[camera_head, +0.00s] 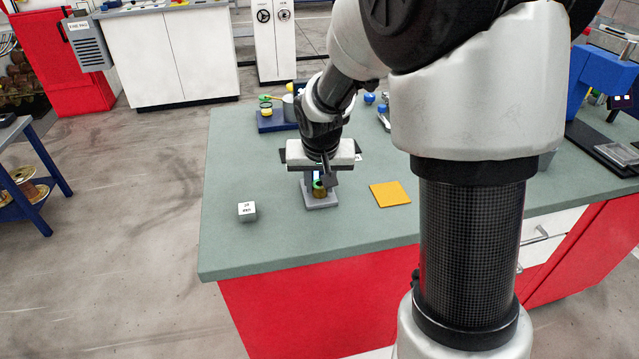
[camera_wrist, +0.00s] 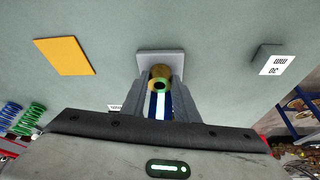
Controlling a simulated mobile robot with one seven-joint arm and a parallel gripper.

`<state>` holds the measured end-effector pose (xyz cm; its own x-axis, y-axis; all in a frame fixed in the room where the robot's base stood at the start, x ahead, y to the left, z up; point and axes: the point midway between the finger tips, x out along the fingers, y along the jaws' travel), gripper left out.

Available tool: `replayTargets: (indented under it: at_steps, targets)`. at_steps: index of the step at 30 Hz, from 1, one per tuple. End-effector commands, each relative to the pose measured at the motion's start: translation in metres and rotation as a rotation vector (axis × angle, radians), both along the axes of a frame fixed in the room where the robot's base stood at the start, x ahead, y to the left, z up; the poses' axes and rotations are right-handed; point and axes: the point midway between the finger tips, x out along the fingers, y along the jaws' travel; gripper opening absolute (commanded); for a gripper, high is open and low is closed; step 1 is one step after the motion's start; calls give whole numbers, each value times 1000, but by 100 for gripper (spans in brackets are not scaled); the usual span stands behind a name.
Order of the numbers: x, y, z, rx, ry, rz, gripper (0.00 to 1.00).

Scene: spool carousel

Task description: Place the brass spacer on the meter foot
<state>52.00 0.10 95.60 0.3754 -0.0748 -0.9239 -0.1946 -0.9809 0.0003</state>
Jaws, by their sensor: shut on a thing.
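The brass spacer is a small yellow-brown ring with a dark hole in the wrist view (camera_wrist: 160,72). In the head view it (camera_head: 320,195) shows low under my gripper (camera_head: 319,183), partly hidden by it. My gripper's fingers, also in the wrist view (camera_wrist: 160,88), are shut on the spacer from both sides. The meter foot appears to be the light grey square plate (camera_head: 321,205), which also shows in the wrist view (camera_wrist: 147,58). The spacer is over this plate; I cannot tell whether it touches it. A greenish patch shows at the spacer's top.
A grey block with a "30 mm" label (camera_head: 247,212) stands to the left on the green bench top (camera_head: 285,245). A flat orange-yellow square (camera_head: 390,194) lies to the right. A blue tray (camera_head: 277,125) with small parts is behind. The bench front is clear.

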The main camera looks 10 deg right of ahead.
Motion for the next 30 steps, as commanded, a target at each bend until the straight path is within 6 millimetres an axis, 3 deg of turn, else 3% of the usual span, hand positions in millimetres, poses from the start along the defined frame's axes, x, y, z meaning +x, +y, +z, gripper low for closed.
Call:
replayTargets:
  at_steps: [7, 8, 11, 23, 30]
  targets:
    - [0, 0, -4, 0, -1, 0, 1]
    - [0, 0, -3, 0, -1, 0, 31]
    - [0, 0, -2, 0, 0, 0, 46]
    - [-1, 0, 6, 1, -2, 0, 46]
    - [-18, 4, 50, 2, -6, 0, 46]
